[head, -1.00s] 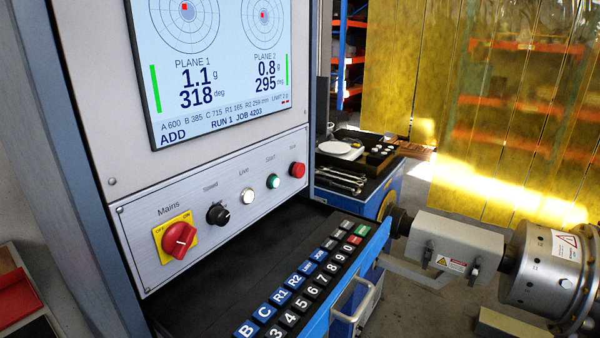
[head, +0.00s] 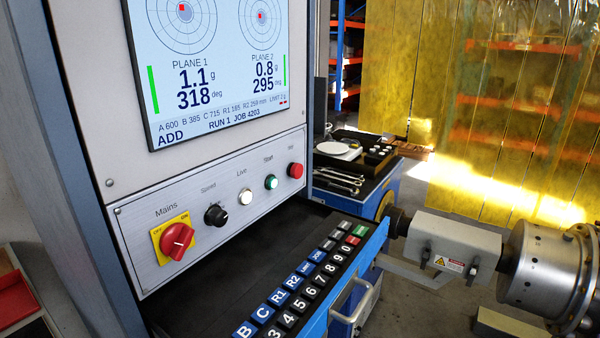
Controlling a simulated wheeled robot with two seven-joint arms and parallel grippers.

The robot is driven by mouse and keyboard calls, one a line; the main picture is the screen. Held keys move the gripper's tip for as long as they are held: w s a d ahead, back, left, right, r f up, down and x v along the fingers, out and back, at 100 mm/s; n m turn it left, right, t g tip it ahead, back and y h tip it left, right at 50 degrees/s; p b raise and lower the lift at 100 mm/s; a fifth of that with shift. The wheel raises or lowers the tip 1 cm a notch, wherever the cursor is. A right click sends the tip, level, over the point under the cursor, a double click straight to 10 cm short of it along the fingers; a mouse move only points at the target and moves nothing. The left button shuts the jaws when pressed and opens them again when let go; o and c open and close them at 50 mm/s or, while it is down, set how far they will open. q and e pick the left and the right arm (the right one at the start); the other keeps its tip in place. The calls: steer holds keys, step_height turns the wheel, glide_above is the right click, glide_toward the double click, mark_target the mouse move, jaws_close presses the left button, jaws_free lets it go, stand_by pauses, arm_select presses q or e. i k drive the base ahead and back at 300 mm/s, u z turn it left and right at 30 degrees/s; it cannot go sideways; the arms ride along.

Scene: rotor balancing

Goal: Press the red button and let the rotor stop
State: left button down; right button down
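The red button (head: 295,170) is at the right end of the control panel (head: 140,259), right of the green Start button (head: 271,182). Nothing touches it. The rotor (head: 540,268) is a grey metal cylinder at the right edge, partly cut off by the frame. A grey housing (head: 452,244) stands at its left end, with a shaft between them. The screen (head: 225,60) reads PLANE 1 1.1 g 318 deg and PLANE 2 0.8 g 295 deg. Neither of my grippers is in view.
A red Mains switch (head: 177,240) on a yellow plate and a black knob (head: 216,215) share the panel. A keypad shelf (head: 300,280) juts out below. A tool cart (head: 358,170) stands behind. Yellow strip curtains (head: 500,110) hang at the back.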

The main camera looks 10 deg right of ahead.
mark_target(298, 170)
steer(key=k, duration=1.3)
steer(key=u, duration=0.65)
steer(key=i, duration=1.45)
steer(key=z, duration=0.45)
